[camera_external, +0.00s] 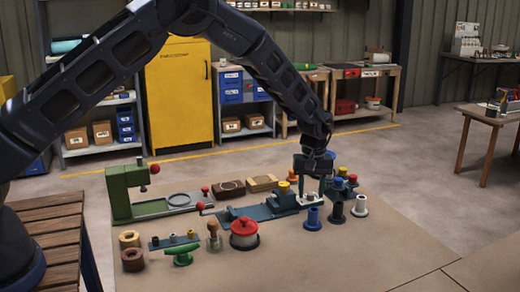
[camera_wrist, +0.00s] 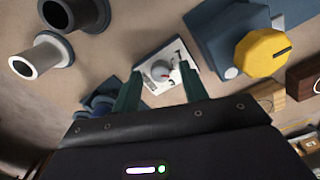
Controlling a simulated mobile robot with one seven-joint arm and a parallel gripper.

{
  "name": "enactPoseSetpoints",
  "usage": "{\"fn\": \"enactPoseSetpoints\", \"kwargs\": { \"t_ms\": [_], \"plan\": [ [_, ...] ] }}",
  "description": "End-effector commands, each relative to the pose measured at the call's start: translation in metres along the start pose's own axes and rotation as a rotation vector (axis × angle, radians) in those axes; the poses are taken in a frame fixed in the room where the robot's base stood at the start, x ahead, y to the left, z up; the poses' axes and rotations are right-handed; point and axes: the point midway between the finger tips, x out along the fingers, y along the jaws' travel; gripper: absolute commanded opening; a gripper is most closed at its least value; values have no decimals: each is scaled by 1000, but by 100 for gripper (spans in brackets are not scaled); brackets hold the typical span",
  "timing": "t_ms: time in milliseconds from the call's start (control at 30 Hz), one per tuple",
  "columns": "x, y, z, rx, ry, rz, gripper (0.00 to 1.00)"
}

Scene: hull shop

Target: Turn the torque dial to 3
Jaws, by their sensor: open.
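A small dial (camera_wrist: 160,71) with a grey knob and a red mark sits on a white plate with dark scale marks in the wrist view. The figures are too small to read, so its setting cannot be told. My gripper (camera_wrist: 161,84) is open, with one green finger on each side of the dial. Whether the fingers touch it cannot be told. In the external view my gripper (camera_external: 315,184) points down over the white plate (camera_external: 309,198), and the knob is hidden there. A larger yellow knob (camera_wrist: 262,52) with a dark line stands on a blue block beside it.
The yellow knob and its blue fixture (camera_external: 262,211) lie just left of my gripper in the external view. Blue, black and white flanged tubes (camera_external: 337,212) stand in front and to the right. A red-lidded pot (camera_external: 244,234) is further left. The mat's front right is clear.

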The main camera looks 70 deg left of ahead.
Motion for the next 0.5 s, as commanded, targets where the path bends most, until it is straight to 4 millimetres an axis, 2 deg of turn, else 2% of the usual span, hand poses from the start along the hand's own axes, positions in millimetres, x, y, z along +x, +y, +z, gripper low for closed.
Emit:
{"fn": "enactPoseSetpoints", "kwargs": {
  "t_ms": [367, 400, 500],
  "plan": [
    [6, 0, 0, 0, 1, 1, 43],
    [6, 0, 0, 0, 1, 1, 41],
    [6, 0, 0, 0, 1, 1, 22]
  ]
}}
